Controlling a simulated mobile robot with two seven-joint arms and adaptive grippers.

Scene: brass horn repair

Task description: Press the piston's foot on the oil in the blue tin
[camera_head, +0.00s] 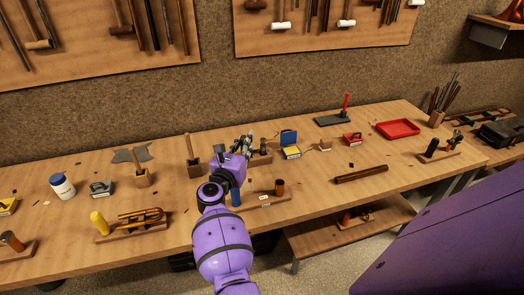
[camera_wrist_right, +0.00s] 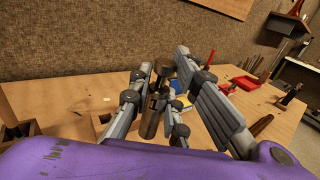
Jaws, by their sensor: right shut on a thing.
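My right gripper (camera_head: 246,142) is shut on the piston. In the right wrist view the piston (camera_wrist_right: 151,118) is a dull metal cylinder standing nearly upright between the grey fingers (camera_wrist_right: 158,88). In the head view I cannot clearly make out the piston among the fingers. The oil inside is hidden. The piston's foot appears apart from the tin. My left gripper is out of view.
A wooden block (camera_head: 262,158) is close by the gripper. A red tray (camera_head: 398,128) lies farther right. A holder with an upright handle (camera_head: 193,168) stands left.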

